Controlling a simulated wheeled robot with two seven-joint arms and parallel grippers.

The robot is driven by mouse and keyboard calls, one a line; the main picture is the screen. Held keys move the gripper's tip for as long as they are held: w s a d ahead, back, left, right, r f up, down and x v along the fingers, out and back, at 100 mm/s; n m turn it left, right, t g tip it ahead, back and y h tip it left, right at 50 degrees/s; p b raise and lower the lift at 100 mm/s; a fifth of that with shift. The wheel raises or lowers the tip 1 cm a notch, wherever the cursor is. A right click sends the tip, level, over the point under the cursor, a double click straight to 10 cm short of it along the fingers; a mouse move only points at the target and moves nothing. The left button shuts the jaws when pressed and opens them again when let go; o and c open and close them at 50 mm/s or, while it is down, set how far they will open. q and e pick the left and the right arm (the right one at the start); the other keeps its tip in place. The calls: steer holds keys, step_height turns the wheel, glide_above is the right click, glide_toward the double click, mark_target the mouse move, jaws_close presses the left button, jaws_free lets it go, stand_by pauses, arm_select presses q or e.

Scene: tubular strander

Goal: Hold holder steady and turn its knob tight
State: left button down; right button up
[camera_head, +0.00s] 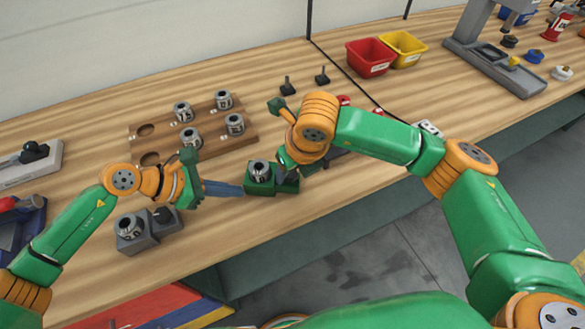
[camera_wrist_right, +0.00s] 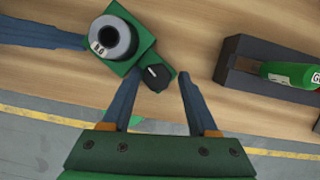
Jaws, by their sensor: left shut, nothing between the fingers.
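The green holder (camera_head: 262,187) stands near the bench's front edge with a metal cylinder (camera_head: 261,172) in it. In the right wrist view the holder (camera_wrist_right: 146,40) shows its black knob (camera_wrist_right: 154,77) on a small green side block. My left gripper (camera_head: 238,189) is shut and empty; its blue fingertips reach the holder's left side, and I cannot tell whether they touch it. My right gripper (camera_wrist_right: 161,72) is open above the holder, with one finger on each side of the knob and a visible gap at the right finger. In the head view its fingers are mostly hidden.
A grey holder (camera_head: 130,245) stands in front of my left gripper. A wooden board (camera_head: 210,145) with several metal cylinders lies behind. Two black pegs (camera_head: 287,88) stand further back, near red (camera_head: 368,60) and yellow bins (camera_head: 404,50). A dark tray (camera_wrist_right: 240,75) lies right of the holder.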

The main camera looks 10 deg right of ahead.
steer(key=shift+a, duration=0.15)
steer(key=shift+v, duration=2.5)
arm_select(q)
steer(key=c, duration=1.1)
jaws_free()
